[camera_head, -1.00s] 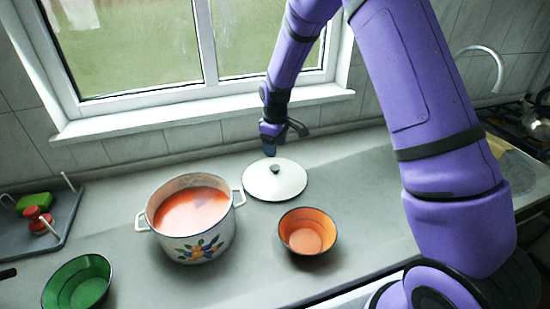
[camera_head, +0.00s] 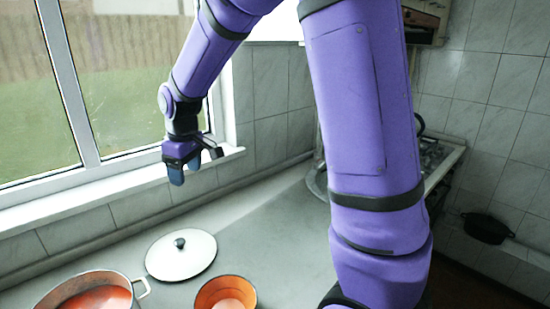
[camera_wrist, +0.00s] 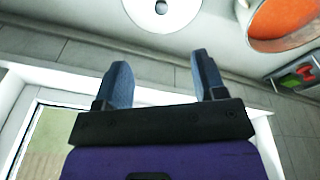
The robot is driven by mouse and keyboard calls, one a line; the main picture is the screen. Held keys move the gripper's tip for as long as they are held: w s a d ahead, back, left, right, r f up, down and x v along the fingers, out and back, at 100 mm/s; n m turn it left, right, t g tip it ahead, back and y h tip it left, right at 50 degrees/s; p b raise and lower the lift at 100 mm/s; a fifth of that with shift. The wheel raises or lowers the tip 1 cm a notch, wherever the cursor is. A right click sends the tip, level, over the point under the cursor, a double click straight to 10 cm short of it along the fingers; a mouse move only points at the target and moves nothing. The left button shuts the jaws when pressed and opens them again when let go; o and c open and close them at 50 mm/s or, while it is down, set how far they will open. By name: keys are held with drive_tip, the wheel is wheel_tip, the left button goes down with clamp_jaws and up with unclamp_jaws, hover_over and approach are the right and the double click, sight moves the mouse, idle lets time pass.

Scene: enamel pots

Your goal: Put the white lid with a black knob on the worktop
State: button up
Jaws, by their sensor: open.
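The white lid (camera_head: 181,254) with a black knob (camera_head: 180,243) lies flat on the grey worktop (camera_head: 279,240), knob up, beside the pot. In the wrist view the lid (camera_wrist: 176,14) is partly cut off by the top edge, beyond the fingertips. My gripper (camera_head: 176,178) is raised near the window sill, above and behind the lid and apart from it. In the wrist view its two blue fingers (camera_wrist: 163,72) are spread with nothing between them.
A white enamel pot (camera_head: 137,295) of red-orange contents stands left of the lid, cut off by the frame. The window sill (camera_head: 115,188) runs behind. A stove (camera_head: 437,158) is at the far right. Worktop right of the lid is clear.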

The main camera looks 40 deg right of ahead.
drive_tip(key=s+d+r+m+t, duration=0.1)
drive_tip(key=s+r+m, duration=0.1)
drive_tip(key=s+r, duration=0.45)
drive_tip(key=s+d+r+m+t, duration=0.15)
drive_tip(key=s+r, duration=0.25)
drive_tip(key=s, duration=0.5)
drive_tip(key=s+d+r+m+t, duration=0.1)
drive_tip(key=s+m, duration=0.1)
drive_tip(key=s, duration=1.1)
drive_tip(key=shift+s+d+r+m, duration=0.15)
drive_tip(key=shift+d+m, duration=0.15)
drive_tip(key=shift+m, duration=0.05)
